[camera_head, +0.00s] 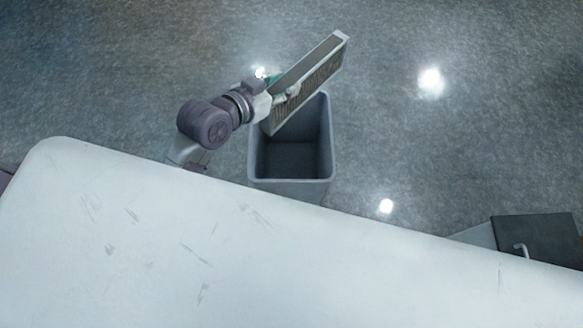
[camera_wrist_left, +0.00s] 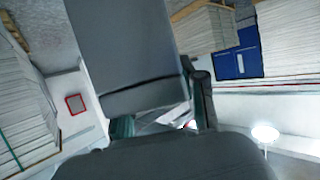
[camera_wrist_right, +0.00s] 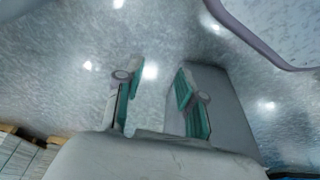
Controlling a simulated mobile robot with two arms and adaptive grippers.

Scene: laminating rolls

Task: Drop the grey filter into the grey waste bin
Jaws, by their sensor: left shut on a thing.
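The grey filter (camera_head: 318,77) is a flat framed panel with a ribbed face, held tilted in the head view. My left gripper (camera_head: 285,92) is shut on it near its lower left part. The filter's lower end overlaps the back left of the open grey waste bin (camera_head: 310,187) in the picture; its exact height above the rim is hard to tell. The bin's visible inside looks empty. In the left wrist view the filter (camera_wrist_left: 130,45) stands large between the fingers. My right gripper (camera_wrist_right: 160,100) is open and empty in the right wrist view, and outside the head view.
A white table (camera_head: 200,240) with scuff marks fills the front of the head view, its edge close to the bin. A dark box-like thing with a handle (camera_head: 545,240) is at the lower right. The floor (camera_head: 470,120) right of the bin is clear.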

